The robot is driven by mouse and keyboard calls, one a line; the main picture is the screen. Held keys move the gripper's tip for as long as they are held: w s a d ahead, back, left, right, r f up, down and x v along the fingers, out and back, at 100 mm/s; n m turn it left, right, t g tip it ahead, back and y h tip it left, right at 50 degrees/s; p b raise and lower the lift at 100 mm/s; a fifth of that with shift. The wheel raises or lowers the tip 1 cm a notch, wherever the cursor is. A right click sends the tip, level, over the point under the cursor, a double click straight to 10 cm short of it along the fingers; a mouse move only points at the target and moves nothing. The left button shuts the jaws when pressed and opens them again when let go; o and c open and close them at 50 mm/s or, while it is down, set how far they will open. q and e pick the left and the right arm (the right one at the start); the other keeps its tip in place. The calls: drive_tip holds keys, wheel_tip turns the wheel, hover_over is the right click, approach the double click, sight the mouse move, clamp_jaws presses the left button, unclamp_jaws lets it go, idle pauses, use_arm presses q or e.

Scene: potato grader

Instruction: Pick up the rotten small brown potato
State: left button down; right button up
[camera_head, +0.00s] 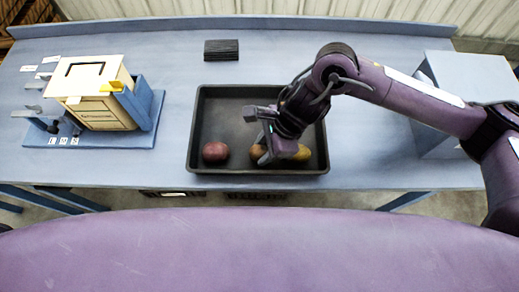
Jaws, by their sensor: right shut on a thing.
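A black tray (222,98) lies on the table and holds a few potatoes along its front side. A small brown potato (257,152) is at the middle of this row, partly hidden by my right gripper. A red potato (215,152) is to its left and a yellow one (302,153) to its right. My right gripper (268,154) points down into the tray and is shut on the brown potato. I cannot tell whether that potato is clear of the tray floor. Rot marks are too small to make out. My left gripper is not in view.
A wooden box (97,88) with a blue stand and levers is at the left. A dark block (221,50) lies behind the tray. A blue-grey box (468,80) stands at the right, behind my right arm. The table (170,75) is clear between box and tray.

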sight(264, 149)
drive_tip(key=shift+c, duration=0.6)
drive_tip(key=shift+r, duration=0.2)
drive_tip(key=shift+r, duration=0.3)
wheel_tip(264, 149, up, 19)
drive_tip(key=b, duration=0.1)
